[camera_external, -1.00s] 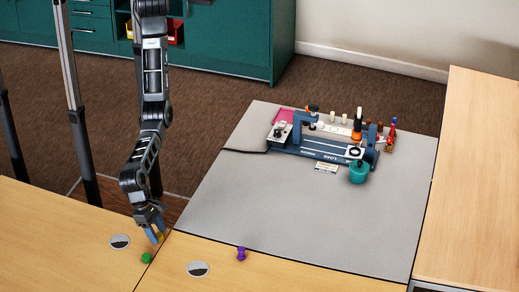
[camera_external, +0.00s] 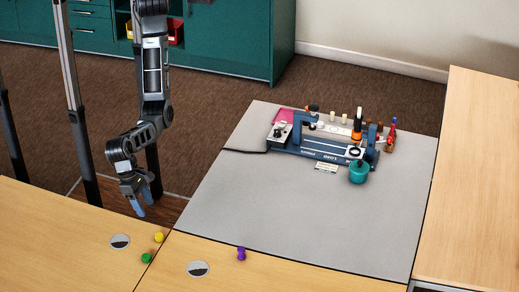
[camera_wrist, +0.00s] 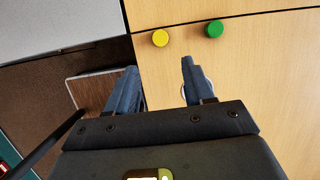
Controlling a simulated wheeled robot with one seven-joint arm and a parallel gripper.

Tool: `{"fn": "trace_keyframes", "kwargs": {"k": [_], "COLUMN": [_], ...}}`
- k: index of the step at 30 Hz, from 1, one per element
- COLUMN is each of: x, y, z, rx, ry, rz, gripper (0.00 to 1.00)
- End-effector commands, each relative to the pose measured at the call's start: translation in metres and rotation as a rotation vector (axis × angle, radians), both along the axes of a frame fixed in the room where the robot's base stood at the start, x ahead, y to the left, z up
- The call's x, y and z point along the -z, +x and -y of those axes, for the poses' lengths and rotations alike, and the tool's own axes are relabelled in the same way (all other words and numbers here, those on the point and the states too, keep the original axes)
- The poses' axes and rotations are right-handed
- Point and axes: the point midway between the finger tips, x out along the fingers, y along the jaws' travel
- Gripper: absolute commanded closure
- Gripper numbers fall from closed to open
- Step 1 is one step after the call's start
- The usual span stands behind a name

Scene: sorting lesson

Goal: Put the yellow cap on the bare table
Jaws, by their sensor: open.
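The yellow cap (camera_external: 159,237) lies on the bare wooden table (camera_external: 60,235), close to the seam between two table tops. The wrist view also shows the yellow cap (camera_wrist: 160,38), just beyond my fingertips near the table's edge. My gripper (camera_external: 139,205) is open and empty, raised above and to the left of the cap, apart from it. In the wrist view, my two blue fingers (camera_wrist: 160,78) are spread with nothing between them.
A green cap (camera_external: 146,258) lies beside the yellow one. A purple piece (camera_external: 241,254) stands on the table further right. Round grommets (camera_external: 120,242) (camera_external: 198,269) sit in the table tops. A grey mat (camera_external: 300,210) carries a blue machine (camera_external: 320,148) and a teal pot (camera_external: 359,173).

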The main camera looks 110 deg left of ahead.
Motion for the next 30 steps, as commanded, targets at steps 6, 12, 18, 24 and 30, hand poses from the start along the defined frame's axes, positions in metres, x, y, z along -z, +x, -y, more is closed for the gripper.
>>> {"fn": "trace_keyframes", "kwargs": {"k": [6, 12, 18, 24, 30], "x": [0.052, 0.1, 0.118, 0.121, 0.108], "y": [0.023, 0.045, 0.052, 0.051, 0.041], "z": [-0.046, -0.115, -0.173, -0.231, -0.301], "rx": [-0.221, -0.576, -0.866, -1.145, -1.454], "ry": [-0.154, -0.406, -0.608, -0.804, -1.042], "rz": [-0.049, -0.103, -0.131, -0.143, -0.137], "gripper": [0.48, 0.48, 0.48, 0.48, 0.48]}}
